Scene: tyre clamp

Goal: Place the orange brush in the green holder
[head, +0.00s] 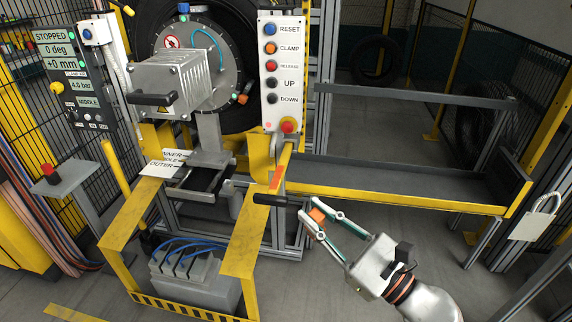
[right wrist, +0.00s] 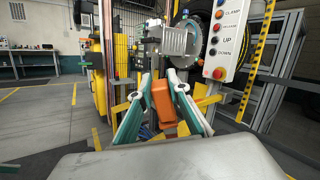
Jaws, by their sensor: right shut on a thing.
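My right gripper (head: 308,214) is shut on an orange block-like piece (head: 318,215), which I take to be the orange brush. In the right wrist view the orange brush (right wrist: 162,102) stands slightly tilted between the two fingers of my right gripper (right wrist: 159,77). It is held in the air, to the right of the yellow frame and below the button panel. Its bristles cannot be made out. I cannot make out a green holder in either view. My left gripper is not in view.
A button panel (head: 282,70) hangs above the yellow frame (head: 250,240). A black bar (head: 269,200) juts out near my right gripper. A grey, yellow-edged shelf (head: 400,177) spans behind it. A grey box with blue hoses (head: 190,275) sits low. Floor to the right is clear.

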